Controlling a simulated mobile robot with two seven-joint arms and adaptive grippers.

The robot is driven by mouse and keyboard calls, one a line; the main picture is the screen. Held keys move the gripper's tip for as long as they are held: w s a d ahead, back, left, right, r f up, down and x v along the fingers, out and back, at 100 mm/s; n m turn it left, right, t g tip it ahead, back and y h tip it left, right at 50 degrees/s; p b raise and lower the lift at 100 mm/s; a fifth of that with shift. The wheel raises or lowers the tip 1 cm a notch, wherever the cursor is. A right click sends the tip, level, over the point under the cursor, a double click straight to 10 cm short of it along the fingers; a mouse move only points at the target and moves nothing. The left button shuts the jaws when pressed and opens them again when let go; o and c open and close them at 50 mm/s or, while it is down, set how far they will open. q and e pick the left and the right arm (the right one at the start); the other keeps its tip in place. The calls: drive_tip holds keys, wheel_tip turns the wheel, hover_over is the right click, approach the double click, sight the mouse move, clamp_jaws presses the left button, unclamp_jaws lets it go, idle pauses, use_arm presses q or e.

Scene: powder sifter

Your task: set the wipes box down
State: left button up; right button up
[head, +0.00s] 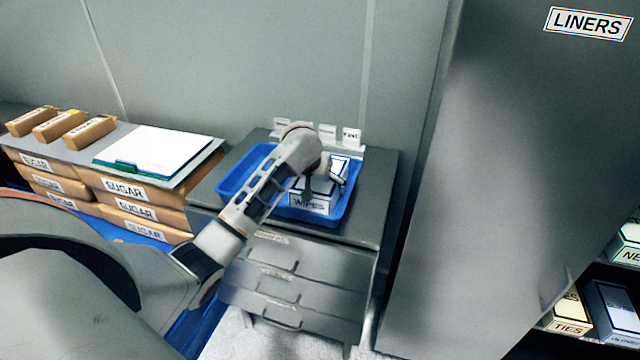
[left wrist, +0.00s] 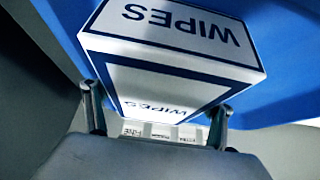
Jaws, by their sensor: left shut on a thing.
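The wipes box (head: 312,203) is white with dark blue edges and a WIPES label. It is in the blue tray (head: 232,184) on top of the grey drawer cabinet (head: 377,207). My left gripper (head: 325,175) reaches over the tray from the left and is shut on the box. In the left wrist view the wipes box (left wrist: 170,45) lies between the two fingers of my left gripper (left wrist: 155,120), with the blue tray (left wrist: 285,85) behind it. Whether the box's underside touches the tray floor is hidden. My right gripper is not in view.
Small labelled cards (head: 351,137) stand along the cabinet's back edge. Stacked sugar packs (head: 125,190) and a clipboard (head: 155,150) are at left. A tall grey LINERS cabinet (head: 500,180) rises close on the right. The tray's left part looks empty.

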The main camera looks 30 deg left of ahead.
sight(313, 189)
use_arm(q)
drive_tip(key=o, duration=1)
drive_tip(key=shift+o, duration=0.2)
drive_tip(key=v, duration=1.2)
drive_tip(key=shift+s, duration=0.1)
